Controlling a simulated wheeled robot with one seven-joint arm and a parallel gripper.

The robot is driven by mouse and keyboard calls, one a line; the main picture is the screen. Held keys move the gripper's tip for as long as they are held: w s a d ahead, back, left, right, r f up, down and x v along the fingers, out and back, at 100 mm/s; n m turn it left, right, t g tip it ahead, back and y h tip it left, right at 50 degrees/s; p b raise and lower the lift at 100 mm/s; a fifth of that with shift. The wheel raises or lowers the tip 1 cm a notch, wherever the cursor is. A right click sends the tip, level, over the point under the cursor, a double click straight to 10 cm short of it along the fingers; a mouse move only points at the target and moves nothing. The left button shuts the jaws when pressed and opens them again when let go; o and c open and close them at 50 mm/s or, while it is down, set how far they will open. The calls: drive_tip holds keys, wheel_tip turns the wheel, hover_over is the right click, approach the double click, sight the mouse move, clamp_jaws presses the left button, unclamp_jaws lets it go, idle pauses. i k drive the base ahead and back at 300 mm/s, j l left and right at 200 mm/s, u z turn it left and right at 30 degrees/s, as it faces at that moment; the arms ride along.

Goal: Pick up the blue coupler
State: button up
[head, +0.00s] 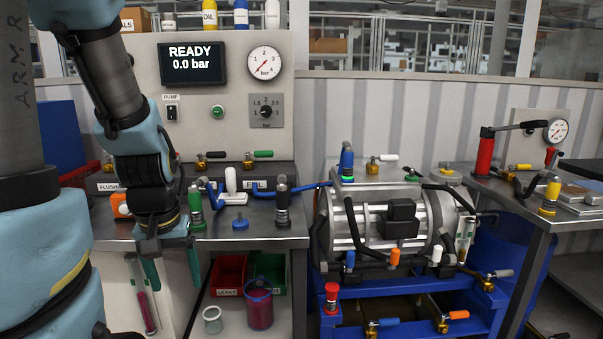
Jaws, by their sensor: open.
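My gripper (172,268) is at the left, pointing down in front of the left bench's front edge. Its two teal fingers are spread apart with nothing between them. It is well to the left of the blue coupler and lower in the picture. Nothing hides the coupler.
A green coupler (196,210) and a black coupler (282,206) stand on the left bench (262,238), with a blue cap (240,222) between them. A blue hose (300,187) runs toward the drive unit. A brass valve with a white handle (375,165) is right of the blue coupler.

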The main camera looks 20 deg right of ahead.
sight(349, 155)
drive_tip(key=u, duration=0.35)
drive_tip(key=k+l+u, duration=0.1)
drive_tip(key=l+u, duration=0.35)
drive_tip(key=k+l+u, duration=0.15)
drive_tip(key=l+u, duration=0.25)
drive_tip(key=k+l, duration=0.15)
drive_tip(key=l, duration=0.25)
drive_tip(key=k+l+u, duration=0.1)
drive_tip(key=l, duration=0.3)
drive_tip(key=k+l+u, duration=0.1)
drive_tip(key=k+l, duration=0.15)
drive_tip(key=l, duration=0.15)
drive_tip(key=k+l, duration=0.2)
drive_tip(key=l, duration=0.2)
drive_tip(key=k+l+u, duration=0.1)
drive_tip(key=l, duration=0.25)
drive_tip(key=k+l, duration=0.3)
drive_tip(key=l+u, duration=0.05)
drive_tip(key=l, duration=0.05)
